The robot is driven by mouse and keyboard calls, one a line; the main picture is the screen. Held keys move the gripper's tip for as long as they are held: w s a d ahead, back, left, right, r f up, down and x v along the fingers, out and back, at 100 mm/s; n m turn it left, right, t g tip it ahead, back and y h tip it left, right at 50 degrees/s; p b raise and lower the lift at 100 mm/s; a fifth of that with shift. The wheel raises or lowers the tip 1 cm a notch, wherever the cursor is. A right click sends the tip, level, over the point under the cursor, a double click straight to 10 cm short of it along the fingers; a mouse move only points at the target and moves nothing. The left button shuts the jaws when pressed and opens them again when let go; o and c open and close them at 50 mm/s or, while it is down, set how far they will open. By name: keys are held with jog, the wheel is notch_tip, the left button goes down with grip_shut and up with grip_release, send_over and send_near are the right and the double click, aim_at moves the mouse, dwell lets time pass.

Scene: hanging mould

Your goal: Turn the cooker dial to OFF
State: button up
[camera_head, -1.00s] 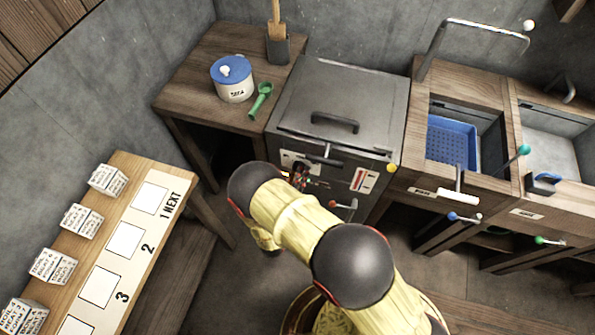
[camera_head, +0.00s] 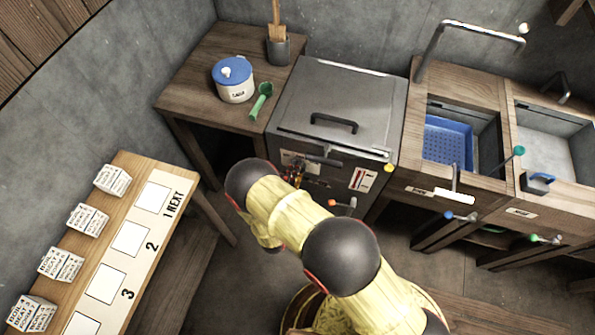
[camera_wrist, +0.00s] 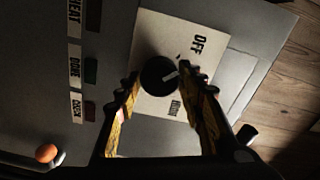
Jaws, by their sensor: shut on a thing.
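The cooker (camera_head: 345,95) is a grey box with a lid handle, standing between the wooden side table and the sink. Its black round dial (camera_wrist: 158,76) sits on a pale plate (camera_wrist: 150,40) marked OFF at upper right and another word, hard to read, lower down. The dial's white pointer line points right and slightly up, between the two words. My gripper (camera_wrist: 158,84) has its yellow-and-black fingers on either side of the dial and is shut on it. In the head view my gripper (camera_head: 294,172) is at the cooker front, partly hidden by my arm.
Dark lamps labelled HEAT and DONE (camera_wrist: 91,70) sit left of the dial. An orange-knobbed lever (camera_wrist: 46,153) is at lower left; it also shows in the head view (camera_head: 343,204). A side table (camera_head: 190,85) holds a blue-lidded pot (camera_head: 234,88) and green scoop (camera_head: 261,101).

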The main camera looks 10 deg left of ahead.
jog(key=shift+n, duration=1.5)
jog(key=o, duration=1.2)
jog(key=shift+c, duration=0.2)
jog(key=s+a, duration=0.1)
jog(key=s, duration=1.1)
